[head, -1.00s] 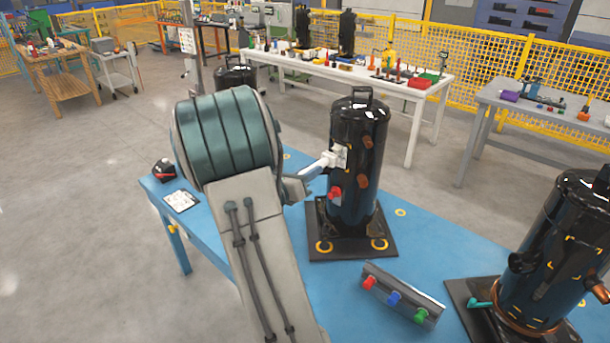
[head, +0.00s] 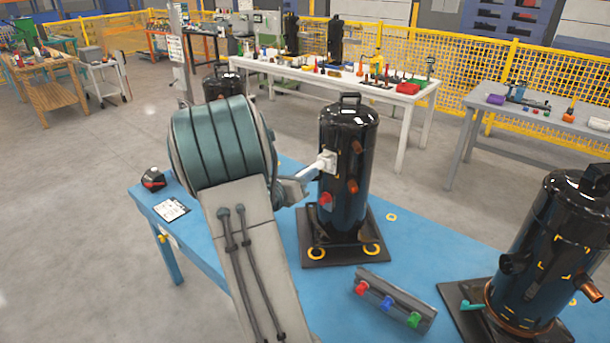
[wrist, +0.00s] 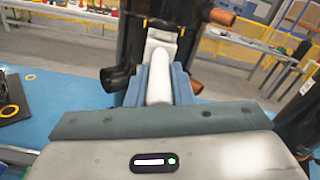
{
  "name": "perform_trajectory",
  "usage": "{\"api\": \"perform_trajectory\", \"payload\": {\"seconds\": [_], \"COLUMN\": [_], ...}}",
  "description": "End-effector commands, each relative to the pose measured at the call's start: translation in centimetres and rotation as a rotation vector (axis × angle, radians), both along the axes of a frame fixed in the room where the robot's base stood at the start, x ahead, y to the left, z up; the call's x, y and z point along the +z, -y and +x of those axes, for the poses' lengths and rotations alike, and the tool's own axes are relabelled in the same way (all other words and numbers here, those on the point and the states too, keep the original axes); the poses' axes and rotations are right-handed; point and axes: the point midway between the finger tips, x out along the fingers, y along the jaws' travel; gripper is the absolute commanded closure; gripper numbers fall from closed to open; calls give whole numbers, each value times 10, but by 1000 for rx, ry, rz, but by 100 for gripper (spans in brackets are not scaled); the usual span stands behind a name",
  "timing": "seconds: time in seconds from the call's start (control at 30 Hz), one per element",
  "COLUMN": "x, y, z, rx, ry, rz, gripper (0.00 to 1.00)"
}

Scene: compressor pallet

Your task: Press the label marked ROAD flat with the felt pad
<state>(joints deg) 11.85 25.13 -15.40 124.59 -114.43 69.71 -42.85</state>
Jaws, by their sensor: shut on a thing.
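The middle black compressor (head: 346,205) stands upright on a dark base plate on the blue pallet table. A small pale label (head: 333,163) is on its left-facing side; its print is too small to read. My gripper (head: 304,184) is at the left of this compressor, with its fingers shut on the pale handle of the felt pad (head: 317,168). In the wrist view the white handle (wrist: 158,82) sits between the two blue-grey fingers, its far end at the compressor (wrist: 197,45). The pad overlaps the label; I cannot tell whether they touch.
Copper and black stubs stick out of the compressor near the pad. A grey block with red, blue and green knobs (head: 392,297) lies in front. Another black compressor (head: 550,250) stands at right. A printed card (head: 171,209) lies on the table's left end.

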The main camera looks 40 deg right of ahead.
Motion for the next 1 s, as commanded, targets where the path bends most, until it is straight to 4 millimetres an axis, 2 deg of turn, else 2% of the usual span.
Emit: {"api": "perform_trajectory", "payload": {"seconds": [1.0], "x": [1], "y": [8], "z": [0], "rx": [-2], "ry": [1], "rz": [-1], "gripper": [100]}}
